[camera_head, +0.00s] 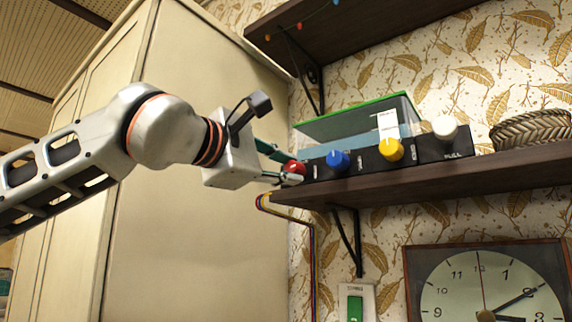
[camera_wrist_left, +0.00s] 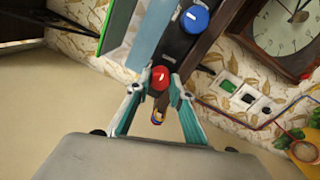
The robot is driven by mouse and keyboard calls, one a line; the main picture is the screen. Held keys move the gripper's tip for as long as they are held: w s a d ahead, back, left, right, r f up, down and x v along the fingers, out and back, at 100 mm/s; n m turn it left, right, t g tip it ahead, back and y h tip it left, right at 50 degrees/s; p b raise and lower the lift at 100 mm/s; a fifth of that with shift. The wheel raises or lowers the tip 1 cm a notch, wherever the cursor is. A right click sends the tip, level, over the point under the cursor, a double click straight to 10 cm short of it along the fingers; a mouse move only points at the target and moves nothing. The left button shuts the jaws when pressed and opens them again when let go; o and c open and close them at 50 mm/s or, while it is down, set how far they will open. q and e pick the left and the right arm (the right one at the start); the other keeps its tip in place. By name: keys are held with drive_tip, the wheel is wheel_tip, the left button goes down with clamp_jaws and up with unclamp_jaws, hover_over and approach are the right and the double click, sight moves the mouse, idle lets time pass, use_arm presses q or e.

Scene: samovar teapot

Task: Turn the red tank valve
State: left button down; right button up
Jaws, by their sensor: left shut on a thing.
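The red tank valve (camera_head: 293,168) is a round red knob at the left end of a dark control box (camera_head: 320,168) on the wooden shelf. My left gripper (camera_head: 285,168) reaches it from the left, with its fingers on either side of the knob. In the left wrist view the red valve (camera_wrist_left: 160,77) sits between the two teal fingertips of the left gripper (camera_wrist_left: 160,84), which are shut on it. A blue knob (camera_head: 338,160) and a yellow knob (camera_head: 391,149) are farther right on the box. My right gripper is not in view.
A clear tank with a green rim (camera_head: 355,108) stands behind the knobs. A white knob (camera_head: 445,127) and a woven basket (camera_head: 530,130) are to the right on the shelf (camera_head: 450,175). A clock (camera_head: 488,285) hangs below. A tall cabinet (camera_head: 190,230) stands at left.

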use_arm(q)
drive_tip(key=shift+m, duration=0.7)
drive_tip(key=c, duration=1.8)
unclamp_jaws()
drive_tip(key=v, duration=1.2)
